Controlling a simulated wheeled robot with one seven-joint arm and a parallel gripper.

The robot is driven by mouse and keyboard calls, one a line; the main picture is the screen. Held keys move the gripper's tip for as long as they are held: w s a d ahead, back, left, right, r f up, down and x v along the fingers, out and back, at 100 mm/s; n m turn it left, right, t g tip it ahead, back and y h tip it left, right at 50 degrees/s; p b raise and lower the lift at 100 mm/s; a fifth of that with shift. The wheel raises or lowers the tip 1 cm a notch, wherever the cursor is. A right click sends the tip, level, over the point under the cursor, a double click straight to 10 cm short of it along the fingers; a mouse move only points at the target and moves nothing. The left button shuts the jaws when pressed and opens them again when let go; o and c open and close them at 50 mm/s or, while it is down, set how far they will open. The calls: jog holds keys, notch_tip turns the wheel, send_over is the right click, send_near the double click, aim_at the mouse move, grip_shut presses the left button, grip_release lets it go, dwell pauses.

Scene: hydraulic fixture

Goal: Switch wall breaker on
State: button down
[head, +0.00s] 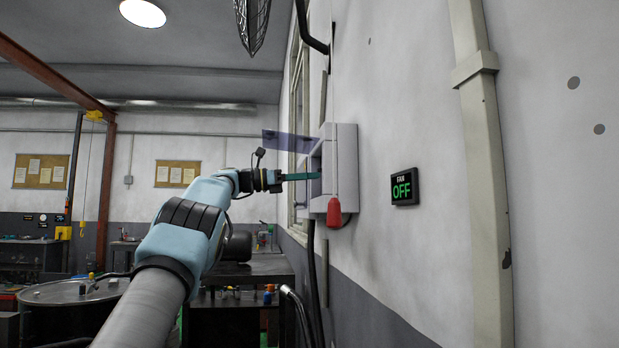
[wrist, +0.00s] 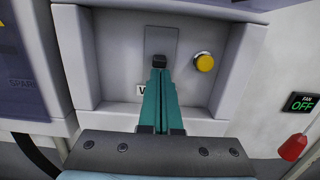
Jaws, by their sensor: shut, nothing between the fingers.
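The wall breaker box (head: 347,160) is a grey box on the right wall. In the wrist view I look into its recess, where a grey switch plate (wrist: 161,38) carries a small dark lever (wrist: 159,61). My gripper (wrist: 159,74) has teal fingers pressed together, with nothing between them. Its tips are at the lower end of the lever; I cannot tell whether they touch it. In the head view the gripper (head: 316,176) reaches into the box from the left. A label below the plate is mostly hidden by the fingers.
A yellow round button (wrist: 204,62) sits right of the lever. A red handle (head: 334,212) hangs at the box's front right. A FAN sign (head: 404,187) reads OFF. A bluish see-through cover (head: 288,140) stands open left of the box. A dark bench (head: 262,264) stands below.

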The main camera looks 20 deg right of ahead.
jog(key=shift+r+p, duration=0.3)
jog(key=shift+r, duration=0.1)
jog(key=shift+a+f, duration=0.1)
jog(key=shift+a, duration=0.05)
jog(key=b+v, duration=0.2)
jog(key=v, duration=0.8)
jog(key=shift+a, duration=0.3)
jog(key=shift+w, duration=0.2)
